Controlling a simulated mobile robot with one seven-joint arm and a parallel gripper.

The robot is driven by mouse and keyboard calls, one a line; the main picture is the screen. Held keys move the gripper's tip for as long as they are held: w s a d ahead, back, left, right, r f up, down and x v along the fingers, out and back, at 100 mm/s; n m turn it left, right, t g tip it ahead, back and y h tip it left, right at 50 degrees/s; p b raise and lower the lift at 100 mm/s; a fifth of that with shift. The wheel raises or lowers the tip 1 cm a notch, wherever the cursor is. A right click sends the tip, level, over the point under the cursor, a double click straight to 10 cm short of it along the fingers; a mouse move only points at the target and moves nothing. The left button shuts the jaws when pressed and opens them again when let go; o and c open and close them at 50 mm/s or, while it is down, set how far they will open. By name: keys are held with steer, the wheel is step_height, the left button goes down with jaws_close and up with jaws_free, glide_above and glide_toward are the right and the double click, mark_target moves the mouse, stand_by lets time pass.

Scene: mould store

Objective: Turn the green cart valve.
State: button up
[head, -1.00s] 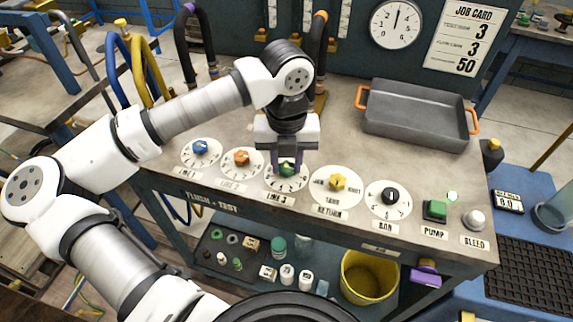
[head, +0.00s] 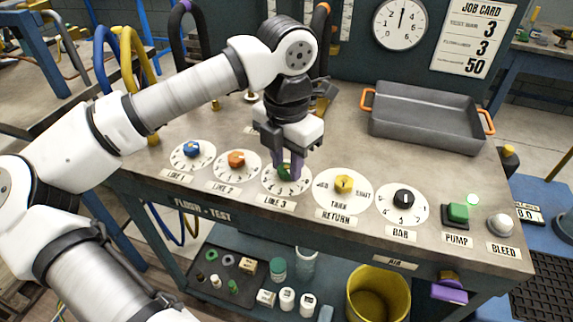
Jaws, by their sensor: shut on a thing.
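The green cart valve (head: 283,172) is the small green knob on the white dial marked LINE 3 (head: 272,186), on the cart's grey top. My gripper (head: 289,170) is above this dial, pointing down, with its purple-tipped fingers shut on the green knob. The fingers cover part of the knob, so its exact pointer direction is hard to read. To its left are the blue knob (head: 193,148) on LINE 1 and the orange knob (head: 236,158) on LINE 2.
Right of my gripper are the yellow TANK/RETURN knob (head: 344,184), the black BAR knob (head: 404,198), the green PUMP button (head: 458,212) and the pale BLEED button (head: 500,225). A grey tray (head: 424,122) with orange handles sits behind.

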mark_target(287, 167)
steer(key=shift+m, duration=0.3)
steer(key=o, duration=1)
steer(key=shift+c, duration=0.2)
step_height(287, 167, up, 14)
